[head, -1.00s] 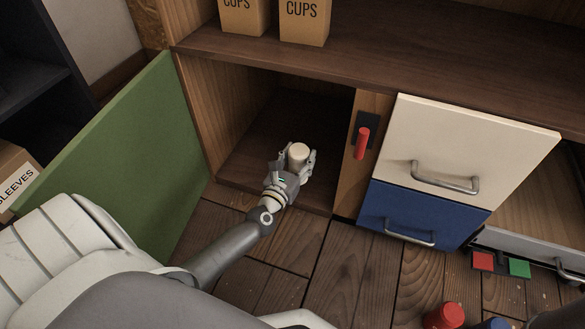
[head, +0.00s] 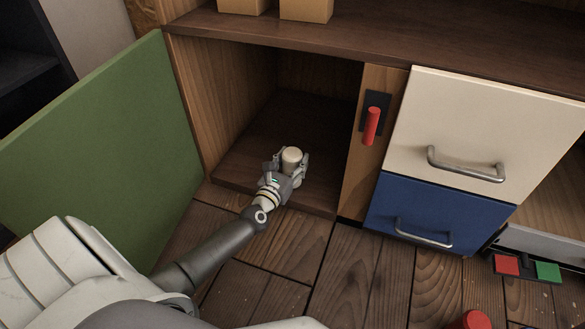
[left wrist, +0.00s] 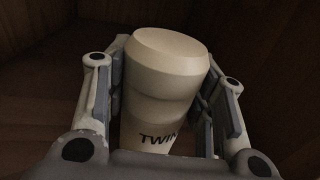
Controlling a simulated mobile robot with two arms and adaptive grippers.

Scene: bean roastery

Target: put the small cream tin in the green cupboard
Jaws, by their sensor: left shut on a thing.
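The small cream tin (head: 291,157) is between the fingers of my left gripper (head: 287,170), at the front of the green cupboard's inside. My left gripper is shut on it. In the left wrist view the tin (left wrist: 165,85) stands between both fingers, its lid up and the letters "TWIN" partly showing low on its side. The cupboard's dark floor (head: 240,160) lies under and around the tin; I cannot tell whether the tin touches it. The green door (head: 105,140) stands wide open to the left. My right gripper is not in view.
The cupboard looks empty behind the tin. Its right post carries a red handle (head: 372,126). A cream drawer (head: 480,130) and a blue drawer (head: 430,215) are shut on the right. Boxes (head: 306,9) stand on the shelf above. A red object (head: 472,320) is on the floor.

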